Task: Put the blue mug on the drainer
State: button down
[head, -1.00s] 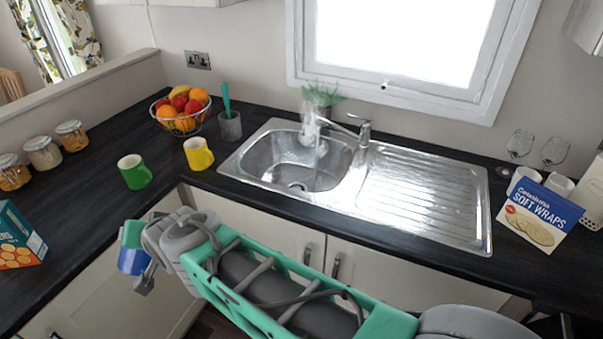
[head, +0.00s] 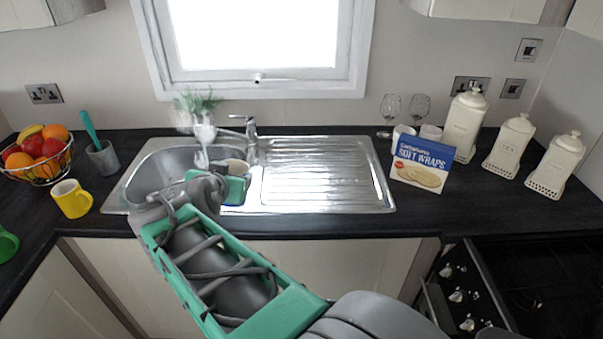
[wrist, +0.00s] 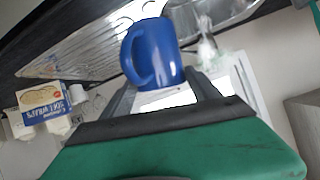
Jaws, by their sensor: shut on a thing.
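The blue mug (wrist: 158,52) shows between my gripper's fingers in the wrist view, its handle towards the left of the picture. My gripper (wrist: 158,88) is shut on it.
The tap (head: 249,140) stands behind my gripper. A yellow mug (head: 71,199) and a fruit bowl (head: 40,158) are at the left. A soft wraps box (head: 421,163), white mugs, wine glasses (head: 419,106) and white canisters (head: 464,126) stand right of the drainer.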

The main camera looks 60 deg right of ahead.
jog(key=s+d+r+m+g+h, duration=0.25)
jog(key=s+d+g, duration=0.25)
jog(key=s+d, duration=0.45)
jog(key=shift+t, duration=0.3)
jog(key=d+f+p, duration=0.1)
jog(key=d+f, duration=0.3)
jog(key=d+f+p, duration=0.1)
jog(key=d+f, duration=0.2)
jog(key=f, duration=0.2)
jog(key=d+f+p, duration=0.1)
jog(key=d+f, duration=0.3)
jog(key=shift+s+d+f, duration=0.15)
jog(key=shift+d, duration=0.15)
jog(key=shift+a, duration=0.1)
jog(key=shift+f, duration=0.1)
jog(key=shift+c, duration=0.9)
grip_release()
